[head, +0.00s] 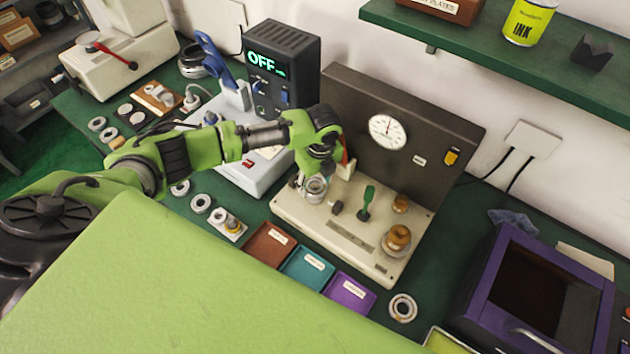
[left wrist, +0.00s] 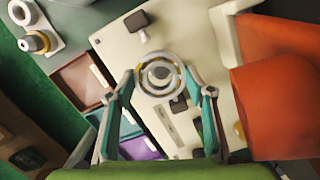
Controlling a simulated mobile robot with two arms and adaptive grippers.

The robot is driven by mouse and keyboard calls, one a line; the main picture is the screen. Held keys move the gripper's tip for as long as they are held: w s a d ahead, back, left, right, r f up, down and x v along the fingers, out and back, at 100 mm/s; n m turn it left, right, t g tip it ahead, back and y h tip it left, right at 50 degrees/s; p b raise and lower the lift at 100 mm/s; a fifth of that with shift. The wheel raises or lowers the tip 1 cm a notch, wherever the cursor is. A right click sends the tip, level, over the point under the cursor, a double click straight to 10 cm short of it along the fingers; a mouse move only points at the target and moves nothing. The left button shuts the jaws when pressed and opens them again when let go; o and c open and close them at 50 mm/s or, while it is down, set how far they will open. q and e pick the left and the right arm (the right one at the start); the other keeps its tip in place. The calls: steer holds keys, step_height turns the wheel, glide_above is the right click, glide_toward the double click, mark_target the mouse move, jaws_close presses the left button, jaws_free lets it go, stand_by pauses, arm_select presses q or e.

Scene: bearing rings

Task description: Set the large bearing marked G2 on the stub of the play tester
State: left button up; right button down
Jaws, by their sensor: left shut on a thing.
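My left gripper (head: 317,178) is over the left end of the play tester (head: 350,235), a beige base with a dark back panel and a dial gauge (head: 388,131). It is shut on a large metal bearing ring (head: 316,190). In the left wrist view the bearing (left wrist: 142,86) lies between the fingers of the gripper (left wrist: 165,82). A round grey stub end (left wrist: 159,73) shows through its hole, roughly centred. I cannot tell how far down the ring sits. No G2 mark is readable. My right gripper is not in view.
Brown (head: 269,244), teal (head: 306,268) and purple (head: 349,293) trays stand before the tester. Another ring (head: 403,307) lies to their right. A green-handled lever (head: 366,203) and brass-coloured knobs rise from the base. A device reading OFF (head: 285,60) stands behind left.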

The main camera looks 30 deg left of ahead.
arm_select(q)
steer(key=shift+w+r, duration=0.1)
steer(key=shift+r, duration=0.15)
